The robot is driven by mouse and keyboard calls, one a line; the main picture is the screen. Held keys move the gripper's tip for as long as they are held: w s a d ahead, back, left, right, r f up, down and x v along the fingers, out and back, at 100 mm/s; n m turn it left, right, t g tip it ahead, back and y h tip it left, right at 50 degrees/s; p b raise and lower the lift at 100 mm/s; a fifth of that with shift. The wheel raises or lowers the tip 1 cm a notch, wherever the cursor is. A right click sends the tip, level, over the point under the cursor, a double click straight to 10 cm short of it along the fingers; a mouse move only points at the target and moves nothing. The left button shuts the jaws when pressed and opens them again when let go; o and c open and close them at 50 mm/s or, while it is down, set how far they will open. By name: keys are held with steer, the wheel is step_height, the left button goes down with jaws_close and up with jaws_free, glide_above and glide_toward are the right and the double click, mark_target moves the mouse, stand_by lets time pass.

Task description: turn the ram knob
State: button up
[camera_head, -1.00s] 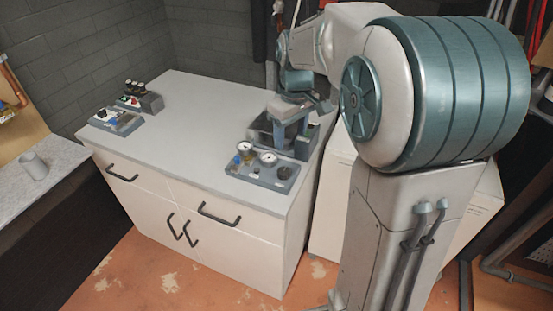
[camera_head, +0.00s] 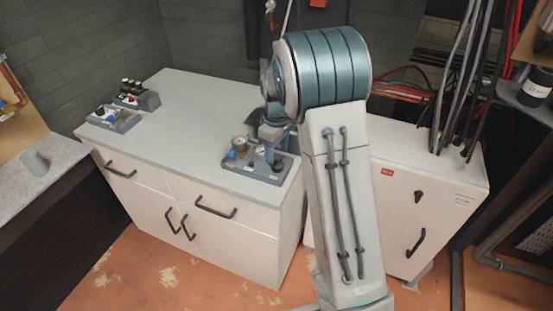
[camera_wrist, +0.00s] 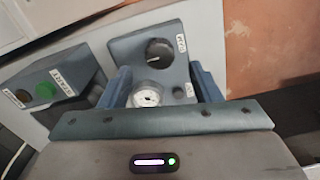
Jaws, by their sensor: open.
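A grey control panel (camera_head: 232,165) lies on the front right of the white cabinet. In the wrist view the panel (camera_wrist: 181,72) carries a round black knob (camera_wrist: 159,51) with a pale pointer line and a white label beside it; the lettering is hard to read. A round white gauge (camera_wrist: 147,97) sits nearer to me. My gripper (camera_wrist: 162,80) is open, its two blue fingers spread either side of the panel in the picture. The knob shows between and beyond the fingertips, apart from them. In the head view my gripper (camera_head: 270,151) is over the panel, partly hidden by my arm.
A box with a green button (camera_wrist: 47,90) stands left of the panel in the wrist view. Two small control boxes (camera_head: 118,118) are at the cabinet's left. The cabinet top (camera_head: 195,115) between is clear. A white enclosure (camera_head: 425,180) stands at right.

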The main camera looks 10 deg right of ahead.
mark_target(277, 163)
steer(key=shift+d+f, duration=0.1)
steer(key=shift+f, duration=2.15)
steer(key=shift+c, duration=0.3)
